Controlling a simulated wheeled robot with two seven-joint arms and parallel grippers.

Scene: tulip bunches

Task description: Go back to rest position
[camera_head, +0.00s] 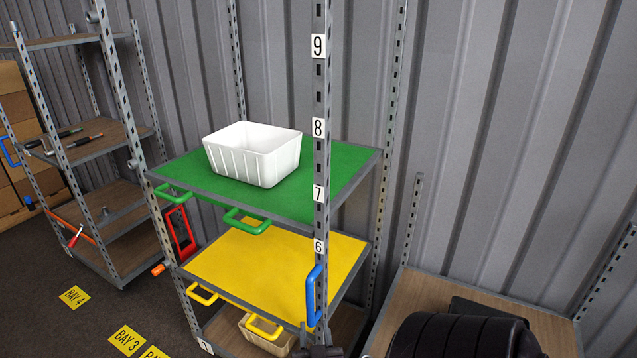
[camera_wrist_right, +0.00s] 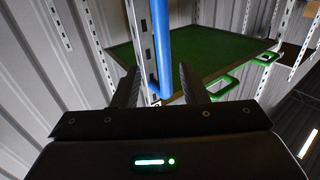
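My right gripper (camera_head: 318,351) shows only as a dark tip at the bottom edge of the head view, just below the blue handle (camera_head: 313,296) on the shelf's front post. In the right wrist view my right gripper (camera_wrist_right: 159,85) has its two dark fingers spread apart. The lower end of the blue handle (camera_wrist_right: 163,50) appears between them, with the slotted post (camera_wrist_right: 142,35) beside it. I cannot tell if a finger touches either. Nothing is clamped. My left gripper is in neither view.
A white bin (camera_head: 254,155) stands on the green shelf (camera_head: 345,165). The yellow shelf (camera_head: 270,268) below is empty; a beige bin (camera_head: 262,334) sits lower. Another rack (camera_head: 100,150) with tools stands left. A wooden-topped surface (camera_head: 415,290) lies right, partly behind my black arm. Open floor is at lower left.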

